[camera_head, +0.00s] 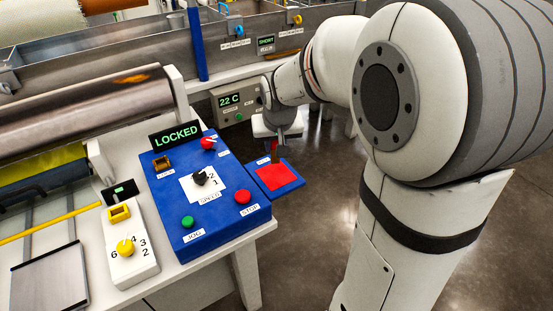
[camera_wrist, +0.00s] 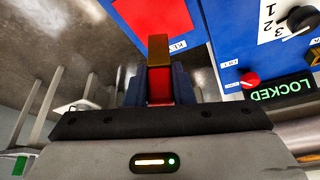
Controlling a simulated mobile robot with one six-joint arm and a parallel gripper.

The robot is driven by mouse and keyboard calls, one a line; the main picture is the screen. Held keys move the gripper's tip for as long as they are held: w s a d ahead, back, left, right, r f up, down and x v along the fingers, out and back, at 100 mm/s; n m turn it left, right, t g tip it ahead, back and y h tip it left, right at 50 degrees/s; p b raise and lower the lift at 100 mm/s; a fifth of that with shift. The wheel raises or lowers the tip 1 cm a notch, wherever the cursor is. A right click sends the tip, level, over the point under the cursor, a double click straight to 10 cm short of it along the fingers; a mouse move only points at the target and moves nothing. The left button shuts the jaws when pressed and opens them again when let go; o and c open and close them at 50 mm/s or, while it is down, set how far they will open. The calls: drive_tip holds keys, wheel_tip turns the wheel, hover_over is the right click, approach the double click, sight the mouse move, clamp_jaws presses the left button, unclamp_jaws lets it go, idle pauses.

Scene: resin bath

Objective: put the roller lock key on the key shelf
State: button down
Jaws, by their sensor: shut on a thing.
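The roller lock key, with a red body and a brown-gold end, is between the blue fingers of my gripper (camera_wrist: 159,86) in the wrist view, where its end (camera_wrist: 158,52) sticks out. My gripper is shut on it. In the head view the key (camera_head: 274,150) is small and partly hidden under the wrist, just behind the key shelf. The key shelf (camera_head: 290,191) is a blue ledge with a red pad, at the right side of the blue control box. In the wrist view the shelf's red pad (camera_wrist: 150,15) lies ahead of the key. The gap between key and shelf is hard to judge.
The blue control box (camera_head: 180,235) carries a brass-coloured socket (camera_head: 163,162), a black speed knob, red and green buttons and a sign reading LOCKED (camera_head: 176,136). A white box with a yellow knob (camera_head: 125,247) stands left. Open floor lies right of the shelf.

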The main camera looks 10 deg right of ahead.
sight(276, 163)
drive_tip(key=shift+f+b, duration=0.35)
drive_tip(key=shift+f, duration=1.9)
drive_tip(key=shift+f, duration=0.2)
drive_tip(key=c, duration=1.3)
unclamp_jaws()
drive_tip(key=shift+o, duration=0.2)
